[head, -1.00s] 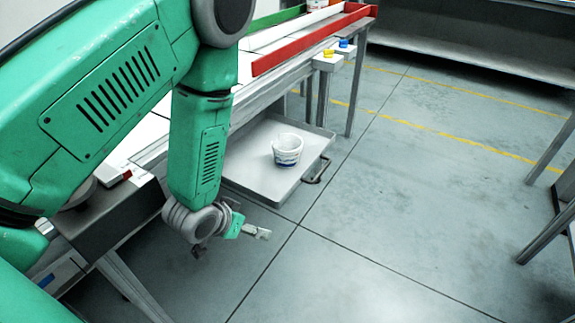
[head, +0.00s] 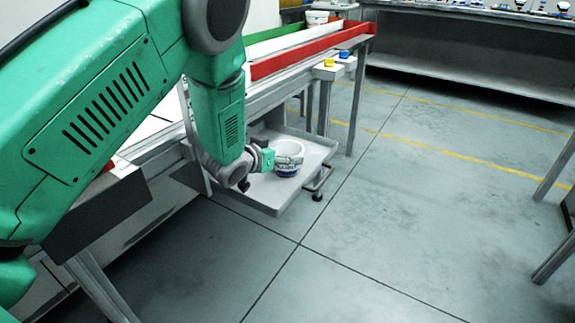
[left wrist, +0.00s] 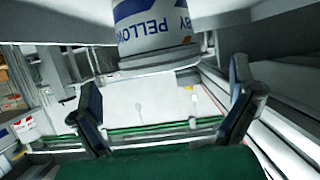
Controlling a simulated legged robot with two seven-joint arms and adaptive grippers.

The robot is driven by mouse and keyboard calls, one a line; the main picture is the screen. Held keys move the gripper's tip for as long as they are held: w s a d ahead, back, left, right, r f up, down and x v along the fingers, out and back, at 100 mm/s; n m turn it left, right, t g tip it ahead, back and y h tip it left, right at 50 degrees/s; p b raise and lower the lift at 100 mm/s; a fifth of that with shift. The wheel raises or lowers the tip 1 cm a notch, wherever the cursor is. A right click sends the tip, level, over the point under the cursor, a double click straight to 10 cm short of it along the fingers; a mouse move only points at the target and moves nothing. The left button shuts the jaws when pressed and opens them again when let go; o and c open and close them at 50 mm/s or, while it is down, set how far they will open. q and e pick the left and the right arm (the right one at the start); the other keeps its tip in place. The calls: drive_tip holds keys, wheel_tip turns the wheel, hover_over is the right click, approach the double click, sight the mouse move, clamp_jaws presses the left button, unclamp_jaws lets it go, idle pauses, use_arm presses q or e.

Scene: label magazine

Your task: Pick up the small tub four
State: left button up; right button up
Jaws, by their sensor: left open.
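The small tub (head: 288,170), white with blue print, stands upright on a grey tray below the bench in the head view. In the left wrist view the tub (left wrist: 155,30) appears upside down at the top, with blue lettering on its side. My left gripper (head: 282,160) is at the tub's near left side, one finger overlapping the tub in the picture. In the left wrist view the open fingers (left wrist: 165,80) stand wide apart, the tub ahead between them; I cannot tell if either touches it. My right gripper is not in view.
The grey tray (head: 265,196) has a low rim and a handle at its right. The bench edge with red rail (head: 300,55) and a post stand close behind. Yellow (head: 329,63) and blue (head: 344,55) buttons sit beyond.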

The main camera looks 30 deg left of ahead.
sight(295, 149)
use_arm(q)
drive_tip(key=b+x, duration=0.1)
drive_tip(key=x, duration=0.3)
drive_tip(key=shift+w+f+b, duration=0.25)
drive_tip(key=shift+b, duration=0.05)
drive_tip(key=shift+w, duration=0.1)
drive_tip(key=shift+r, duration=0.1)
drive_tip(key=c, duration=0.7)
drive_tip(key=shift+r, duration=0.1)
